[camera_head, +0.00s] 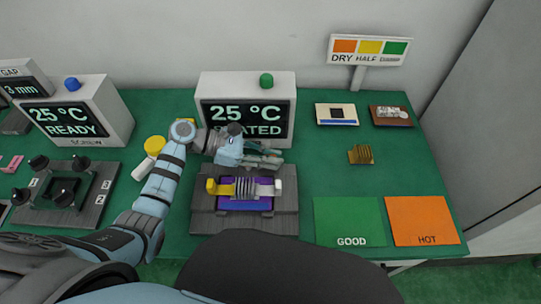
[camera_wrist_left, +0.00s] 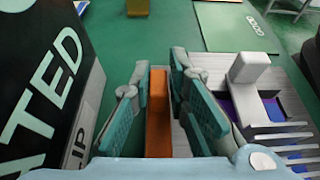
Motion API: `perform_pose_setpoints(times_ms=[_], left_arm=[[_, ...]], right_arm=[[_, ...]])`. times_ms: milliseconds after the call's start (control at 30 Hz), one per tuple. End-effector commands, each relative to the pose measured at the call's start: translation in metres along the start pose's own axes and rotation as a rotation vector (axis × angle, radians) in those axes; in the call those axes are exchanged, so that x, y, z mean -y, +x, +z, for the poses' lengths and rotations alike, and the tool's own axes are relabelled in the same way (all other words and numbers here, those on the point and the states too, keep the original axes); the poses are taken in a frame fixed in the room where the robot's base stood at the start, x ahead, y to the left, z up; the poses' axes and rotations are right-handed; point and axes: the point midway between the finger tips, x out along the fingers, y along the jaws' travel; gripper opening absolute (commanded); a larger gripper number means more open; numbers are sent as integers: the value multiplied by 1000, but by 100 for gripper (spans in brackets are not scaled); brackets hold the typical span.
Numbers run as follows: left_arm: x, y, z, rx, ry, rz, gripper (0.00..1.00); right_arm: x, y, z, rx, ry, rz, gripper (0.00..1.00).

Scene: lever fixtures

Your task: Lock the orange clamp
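The orange clamp (camera_wrist_left: 158,112) shows in the left wrist view as an upright-looking orange bar at the back edge of the grey fixture. My left gripper (camera_wrist_left: 157,85) has its two fingers on either side of this bar, with narrow gaps visible, so it looks open around it. In the head view my left gripper (camera_head: 265,158) is behind the fixture (camera_head: 205,222), in front of the display box, and hides the orange clamp. The fixture holds a purple plate (camera_head: 245,206), a finned grey part, a yellow end piece (camera_head: 212,186) and a white end block (camera_head: 278,187). My right gripper is not in view.
The display box (camera_head: 285,85) stands close behind my left gripper. A brass finned block (camera_head: 361,154), a green GOOD pad (camera_head: 348,220) and an orange HOT pad (camera_head: 422,218) lie to the right. A second fixture (camera_head: 90,208) stands at left. Green table between is free.

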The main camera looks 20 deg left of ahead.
Motion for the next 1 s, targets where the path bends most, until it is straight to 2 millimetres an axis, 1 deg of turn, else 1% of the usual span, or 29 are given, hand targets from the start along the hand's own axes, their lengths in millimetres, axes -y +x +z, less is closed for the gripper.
perform_pose_setpoints(times_ms=[267, 467, 700, 733, 833, 1000], left_arm=[[-1, -1, 0, -1, 3, 4, 0], [5, -1, 1, -2, 47, -104, 0], [6, -1, 0, -1, 53, -114, 0], [6, -1, 0, -1, 53, -114, 18], [7, -1, 0, -1, 52, -114, 33], [7, -1, 0, -1, 51, -115, 33]], right_arm=[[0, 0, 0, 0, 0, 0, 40], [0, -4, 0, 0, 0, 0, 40], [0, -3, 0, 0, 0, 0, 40], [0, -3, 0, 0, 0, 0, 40], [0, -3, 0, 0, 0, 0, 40], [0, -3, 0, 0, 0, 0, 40]])
